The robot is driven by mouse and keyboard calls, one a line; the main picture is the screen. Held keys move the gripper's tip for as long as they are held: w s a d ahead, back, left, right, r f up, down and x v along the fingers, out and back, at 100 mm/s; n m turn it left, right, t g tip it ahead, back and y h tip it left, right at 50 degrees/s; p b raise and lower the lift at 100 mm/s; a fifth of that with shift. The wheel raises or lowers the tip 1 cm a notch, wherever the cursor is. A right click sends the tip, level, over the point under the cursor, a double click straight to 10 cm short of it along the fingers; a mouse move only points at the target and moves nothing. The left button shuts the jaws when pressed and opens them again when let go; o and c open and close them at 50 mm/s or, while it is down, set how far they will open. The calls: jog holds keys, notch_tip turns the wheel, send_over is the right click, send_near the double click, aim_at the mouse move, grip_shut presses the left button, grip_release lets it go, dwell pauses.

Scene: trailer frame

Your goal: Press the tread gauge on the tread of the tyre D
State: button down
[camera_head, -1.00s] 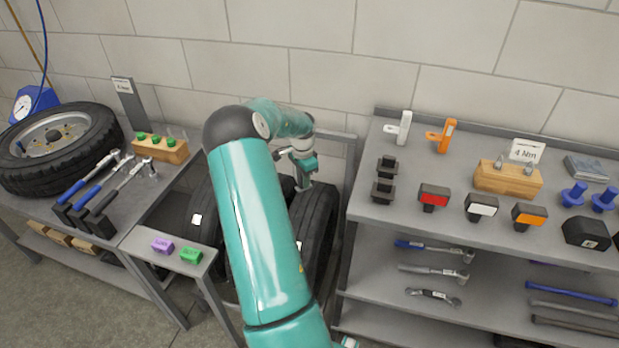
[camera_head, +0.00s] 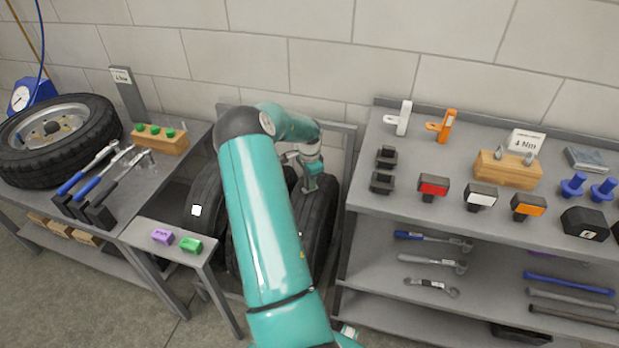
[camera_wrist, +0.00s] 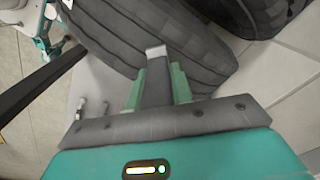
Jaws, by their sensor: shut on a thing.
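My gripper (camera_wrist: 160,88) has its two green fingers shut on a dark grey tread gauge (camera_wrist: 156,82) with a pale tip. The tip lies over the ribbed tread of a black tyre (camera_wrist: 205,62) in the wrist view; I cannot tell whether it touches. In the head view my gripper (camera_head: 312,180) is just above the right-hand standing tyre (camera_head: 318,222), and the gauge is too small to make out there. Another standing tyre (camera_head: 203,200) with a white label is left of my arm, which hides part of the tyres. No letter D is readable.
A grey shelf unit (camera_head: 366,203) with tools stands close on the right. A low stand (camera_head: 150,228) with purple and green blocks is at front left. A bench with a lying wheel (camera_head: 95,130) and torque wrenches is at far left. A wall closes the back.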

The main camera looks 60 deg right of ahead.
jog(key=shift+f, duration=0.65)
dwell(1.1)
dwell(0.3)
